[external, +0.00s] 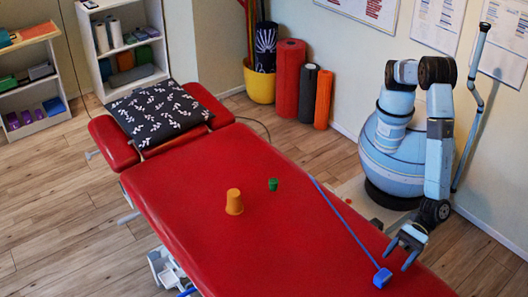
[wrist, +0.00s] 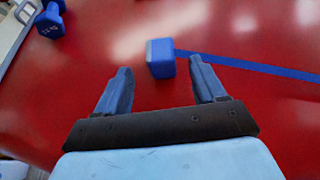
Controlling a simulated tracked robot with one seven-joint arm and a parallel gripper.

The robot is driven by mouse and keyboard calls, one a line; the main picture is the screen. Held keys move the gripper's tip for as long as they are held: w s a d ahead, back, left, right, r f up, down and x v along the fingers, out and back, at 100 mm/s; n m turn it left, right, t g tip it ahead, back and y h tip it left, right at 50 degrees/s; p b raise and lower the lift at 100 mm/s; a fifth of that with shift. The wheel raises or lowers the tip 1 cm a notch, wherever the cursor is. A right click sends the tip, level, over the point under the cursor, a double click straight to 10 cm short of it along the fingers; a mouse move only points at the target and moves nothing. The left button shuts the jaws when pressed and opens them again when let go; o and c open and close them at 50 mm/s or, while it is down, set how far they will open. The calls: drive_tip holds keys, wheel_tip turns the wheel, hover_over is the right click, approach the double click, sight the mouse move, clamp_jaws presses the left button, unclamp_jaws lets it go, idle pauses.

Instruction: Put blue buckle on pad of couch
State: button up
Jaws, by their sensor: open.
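The blue buckle (external: 381,277) is a small block at the near end of a long blue strap (external: 345,224). It appears to rest on the red pad of the couch (external: 290,240), towards the near right. In the wrist view the buckle (wrist: 161,59) shows just beyond and between my fingertips, with the strap running off to the right. My gripper (external: 399,257) is open and empty, above the right side of the couch, close to the buckle but apparently not holding it. The exact height gap is hard to tell.
A blue dumbbell (wrist: 50,20) shows at the upper left of the wrist view. The red surface around the buckle is otherwise clear.

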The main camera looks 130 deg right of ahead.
drive_tip(key=v, duration=0.7)
drive_tip(key=shift+s, duration=0.1)
drive_tip(key=d+r+m+g+h, duration=0.2)
drive_tip(key=d+r+m, duration=0.4)
drive_tip(key=d+r, duration=0.45)
drive_tip(key=s+d+r+m+g+h, duration=0.1)
drive_tip(key=d+r+m+h, duration=0.2)
drive_tip(key=d+r+m, duration=0.75)
drive_tip(key=d+r+m+g+h, duration=0.15)
drive_tip(key=d+r, duration=0.45)
drive_tip(key=d, duration=1)
drive_tip(key=s+d+r+m+g, duration=0.1)
drive_tip(key=s+d+r+m, duration=0.15)
drive_tip(key=s+d, duration=0.25)
drive_tip(key=s+d+r+m+g+y, duration=0.1)
drive_tip(key=s+d+r+m, duration=0.1)
drive_tip(key=s+d+m, duration=0.3)
drive_tip(key=s+d+r+m+g, duration=0.1)
drive_tip(key=s+d+r+m, duration=0.15)
drive_tip(key=s+d, duration=0.3)
drive_tip(key=s+d+r+m+y, duration=0.1)
drive_tip(key=s+m+y, duration=0.3)
drive_tip(key=s, duration=1.3)
drive_tip(key=m, duration=0.4)
drive_tip(key=shift+s+m+y, duration=0.35)
drive_tip(key=shift+m, duration=0.05)
